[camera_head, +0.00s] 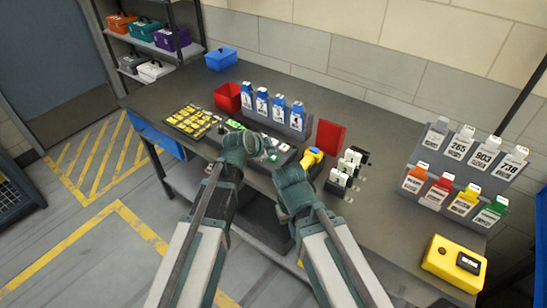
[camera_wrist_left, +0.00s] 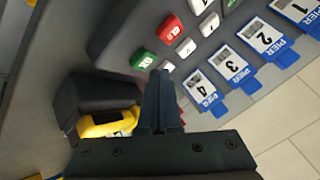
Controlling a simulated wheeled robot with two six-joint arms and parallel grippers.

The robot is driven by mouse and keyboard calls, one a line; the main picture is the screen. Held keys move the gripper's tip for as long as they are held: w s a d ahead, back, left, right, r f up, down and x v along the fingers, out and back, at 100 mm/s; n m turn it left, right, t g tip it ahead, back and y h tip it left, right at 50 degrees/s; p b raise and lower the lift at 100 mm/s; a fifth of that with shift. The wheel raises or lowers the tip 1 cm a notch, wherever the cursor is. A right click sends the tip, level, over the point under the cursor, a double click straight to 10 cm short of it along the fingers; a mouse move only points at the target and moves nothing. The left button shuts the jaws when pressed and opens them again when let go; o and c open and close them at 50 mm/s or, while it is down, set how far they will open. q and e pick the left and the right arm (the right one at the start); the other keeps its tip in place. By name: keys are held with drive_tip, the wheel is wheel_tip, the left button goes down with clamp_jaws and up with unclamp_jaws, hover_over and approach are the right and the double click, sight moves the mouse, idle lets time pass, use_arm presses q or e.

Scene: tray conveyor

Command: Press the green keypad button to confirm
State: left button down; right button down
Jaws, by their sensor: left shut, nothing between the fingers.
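The green button (camera_wrist_left: 143,58) is a rounded square key on the dark keypad (camera_wrist_left: 118,30) in the left wrist view. A red button (camera_wrist_left: 171,29) and several pale keys sit beside it. My left gripper (camera_wrist_left: 163,75) is shut and empty, its tips just beside the green button, over the keypad's edge by a pale key. I cannot tell whether it touches. In the head view my left gripper (camera_head: 270,154) is over the keypad area, which my arm partly hides. My right wrist (camera_head: 293,185) is close on the right; its fingers cannot be made out.
A yellow device (camera_head: 312,156) lies by my right wrist, close to the keypad. Blue numbered cards (camera_head: 262,101) stand behind, with a red bin (camera_head: 228,97) left of them. A yellow box (camera_head: 452,262) sits at the bench's right end.

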sight(271, 159)
use_arm(q)
drive_tip(key=shift+f, duration=0.15)
idle(0.6)
drive_tip(key=shift+f+b, duration=0.25)
drive_tip(key=shift+b, duration=0.2)
drive_tip(key=shift+f+b, duration=0.45)
drive_tip(key=shift+f, duration=0.05)
idle(0.5)
drive_tip(key=shift+r, duration=0.1)
drive_tip(key=shift+r+p, duration=0.85)
drive_tip(key=shift+p, duration=0.05)
wheel_tip(271, 159, up, 5)
drive_tip(key=p, duration=0.5)
